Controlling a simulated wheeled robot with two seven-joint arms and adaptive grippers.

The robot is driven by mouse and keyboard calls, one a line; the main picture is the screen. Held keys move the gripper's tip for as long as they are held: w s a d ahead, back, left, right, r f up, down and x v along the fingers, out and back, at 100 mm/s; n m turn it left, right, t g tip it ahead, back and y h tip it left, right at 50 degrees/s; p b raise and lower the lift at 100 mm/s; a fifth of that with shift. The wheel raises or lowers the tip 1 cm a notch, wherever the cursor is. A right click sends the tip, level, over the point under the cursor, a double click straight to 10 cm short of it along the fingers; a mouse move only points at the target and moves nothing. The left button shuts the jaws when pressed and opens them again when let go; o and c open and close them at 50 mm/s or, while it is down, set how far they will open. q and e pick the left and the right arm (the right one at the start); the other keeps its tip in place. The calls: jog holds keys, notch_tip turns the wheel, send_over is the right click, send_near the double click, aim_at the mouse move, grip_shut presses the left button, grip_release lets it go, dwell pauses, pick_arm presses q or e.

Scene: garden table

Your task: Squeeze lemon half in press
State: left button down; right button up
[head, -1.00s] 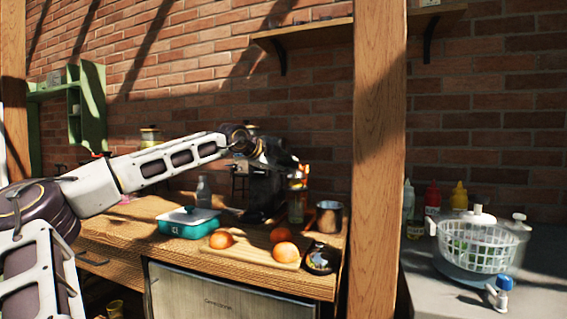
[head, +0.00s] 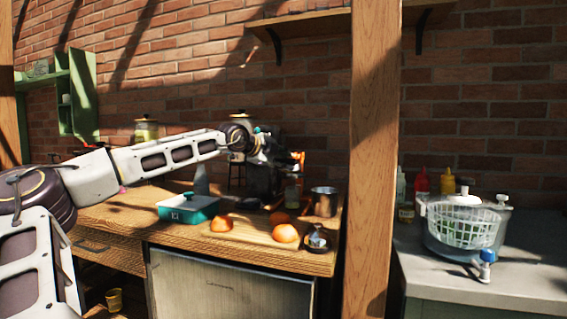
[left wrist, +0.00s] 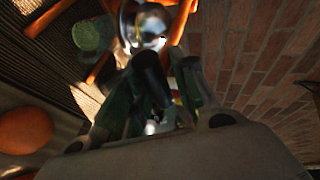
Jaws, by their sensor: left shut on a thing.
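My left gripper (head: 284,156) is at the counter's back, in front of a dark upright appliance (head: 260,186) that may be the press; the arm hides part of it. In the left wrist view the gripper (left wrist: 158,100) is shut on a dark, handle-like bar (left wrist: 150,78). A shiny round metal part (left wrist: 146,24) lies just beyond the fingertips. I cannot make out a lemon half. A small dark and metal item (head: 318,238) stands at the counter's front right corner; its kind is unclear. My right gripper is not in view.
Oranges (head: 221,224) lie on and by a board on the wooden counter (head: 110,221). A teal box (head: 187,208) stands left of them, a metal cup (head: 324,203) right. A wooden post (head: 371,150) separates this from a grey counter (head: 530,262) with a white basket (head: 465,228).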

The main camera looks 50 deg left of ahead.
pick_arm(q)
jog(key=shift+d+f+g, duration=0.15)
jog(key=shift+f+g, duration=0.15)
jog(key=shift+f, duration=0.85)
jog(key=c, duration=1.6)
grip_release()
jog(key=o, duration=0.3)
jog(key=shift+s, duration=0.1)
jog(key=shift+r, duration=0.25)
jog(key=v, duration=1.2)
